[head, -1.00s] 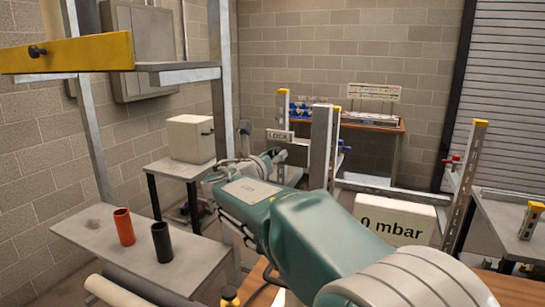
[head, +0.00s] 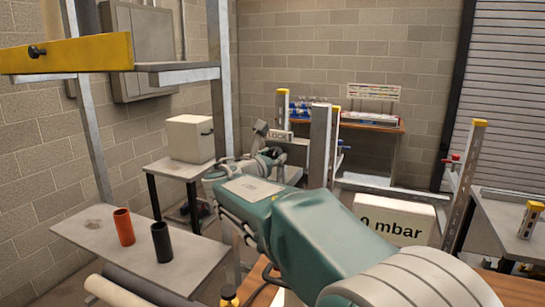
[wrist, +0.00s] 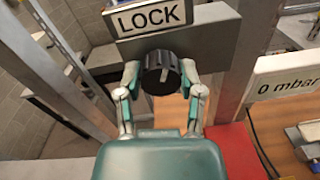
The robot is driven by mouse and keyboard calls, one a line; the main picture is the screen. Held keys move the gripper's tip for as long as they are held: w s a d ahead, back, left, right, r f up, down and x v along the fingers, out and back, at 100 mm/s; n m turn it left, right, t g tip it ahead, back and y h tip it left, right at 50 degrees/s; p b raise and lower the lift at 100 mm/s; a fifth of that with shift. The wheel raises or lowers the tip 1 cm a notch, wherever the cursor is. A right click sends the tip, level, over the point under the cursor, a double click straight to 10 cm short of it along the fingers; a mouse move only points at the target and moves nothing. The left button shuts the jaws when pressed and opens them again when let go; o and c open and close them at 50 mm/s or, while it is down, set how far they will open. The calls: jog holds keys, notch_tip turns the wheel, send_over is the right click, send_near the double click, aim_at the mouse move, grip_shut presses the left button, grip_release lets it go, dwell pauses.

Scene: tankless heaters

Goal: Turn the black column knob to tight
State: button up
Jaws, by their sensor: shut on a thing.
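The black column knob (wrist: 161,73) is in the middle of the wrist view, on a grey bracket just under the "LOCK" sign (wrist: 150,18). The knob is hidden there.
A white "0 mbar" display (head: 394,218) stands right of the column. A shelf (head: 90,235) at the left carries an orange cup (head: 124,227) and a black cup (head: 162,242). A white box (head: 190,139) sits on a small table behind. A red block (wrist: 232,152) lies below the knob.

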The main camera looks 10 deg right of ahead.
jog(key=m, duration=0.4)
jog(key=shift+f+m, duration=0.1)
jog(key=shift+m, duration=0.2)
jog(key=m, duration=0.4)
jog(key=shift+y, duration=0.3)
jog(key=m, duration=0.4)
jog(key=shift+f+m, duration=0.1)
jog(key=shift+m, duration=0.2)
jog(key=shift+f+m, duration=0.1)
jog(key=shift+m, duration=1.8)
jog(key=shift+f, duration=0.1)
jog(key=o, duration=1.2)
jog(key=shift+c, duration=0.2)
